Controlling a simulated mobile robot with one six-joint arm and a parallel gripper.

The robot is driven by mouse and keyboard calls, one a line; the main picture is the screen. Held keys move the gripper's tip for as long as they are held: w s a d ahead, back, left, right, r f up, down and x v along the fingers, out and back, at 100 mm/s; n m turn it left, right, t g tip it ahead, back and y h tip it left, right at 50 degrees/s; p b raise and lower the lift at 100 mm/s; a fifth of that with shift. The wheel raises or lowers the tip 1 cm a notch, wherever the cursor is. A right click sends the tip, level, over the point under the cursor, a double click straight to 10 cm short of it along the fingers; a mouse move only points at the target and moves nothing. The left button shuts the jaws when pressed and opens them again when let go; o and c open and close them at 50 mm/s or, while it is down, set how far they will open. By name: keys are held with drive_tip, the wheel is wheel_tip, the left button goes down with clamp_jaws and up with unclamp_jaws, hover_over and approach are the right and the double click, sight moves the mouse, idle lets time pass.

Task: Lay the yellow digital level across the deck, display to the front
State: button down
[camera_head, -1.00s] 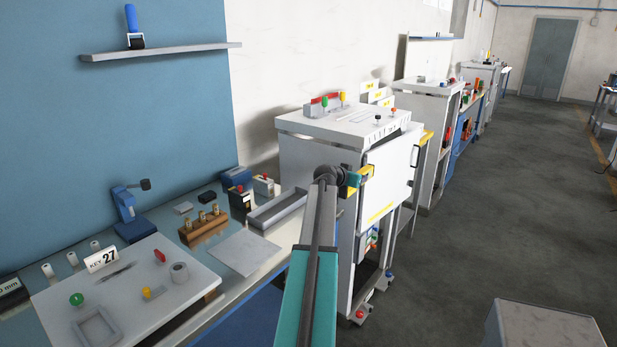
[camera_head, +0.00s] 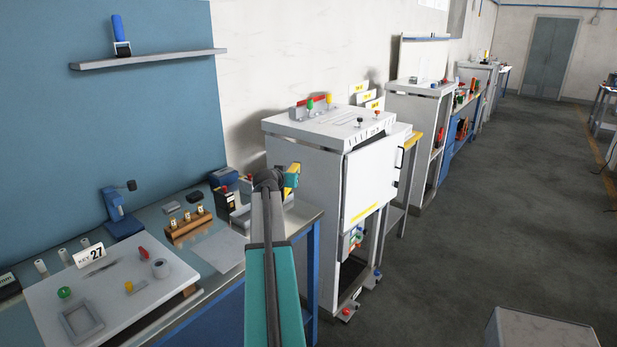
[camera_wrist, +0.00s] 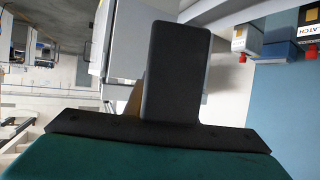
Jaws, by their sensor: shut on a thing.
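My gripper (camera_head: 289,181) is at the end of my teal and grey arm, beside the left side of the white cabinet, and is largely hidden by my wrist. It is shut on a yellow thing, seemingly the yellow digital level (camera_head: 295,168), of which only a small part shows. Its display is not visible. In the wrist view a dark finger (camera_wrist: 177,70) fills the middle, with a thin tan edge beside it. The white cabinet has a flat top (camera_head: 335,122), possibly the deck, carrying a red-and-grey rail and small knobs. The gripper is apart from that top.
At the left, the workbench holds a white board (camera_head: 110,290), a wooden block with brass pieces (camera_head: 188,226) and a blue press (camera_head: 117,212). A shelf (camera_head: 150,59) hangs above. A grey box (camera_head: 545,328) stands at the lower right. The floor between is clear.

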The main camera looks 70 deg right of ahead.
drive_tip(key=w+a+r+n+t+y, duration=0.1)
drive_tip(key=w+a+n+t+y, duration=0.25)
drive_tip(key=w+a, duration=1.3)
drive_tip(key=w+a+r+n+t+y, duration=0.15)
drive_tip(key=w+a+n+t, duration=0.35)
drive_tip(key=w+a, duration=1.2)
drive_tip(key=w+a+n+t+y+b, duration=0.1)
drive_tip(key=w+a+n+y, duration=0.1)
drive_tip(key=a, duration=1)
drive_tip(key=w+a+n+t+y+b, duration=0.1)
drive_tip(key=a+n+y, duration=0.1)
drive_tip(key=a, duration=0.9)
drive_tip(key=a+f+n+y+b, duration=0.1)
drive_tip(key=a+f+b, duration=0.1)
drive_tip(key=a, duration=0.3)
drive_tip(key=a+f+n+y+b, duration=0.1)
drive_tip(key=a+f+b, duration=0.2)
drive_tip(key=a, duration=0.3)
drive_tip(key=w+a+f+n+t+y+b, duration=0.1)
drive_tip(key=a+f+y+b, duration=0.1)
drive_tip(key=a, duration=0.4)
drive_tip(key=shift+f+n+b, duration=0.25)
drive_tip(key=shift+f+b, duration=0.05)
drive_tip(key=shift+b, duration=0.2)
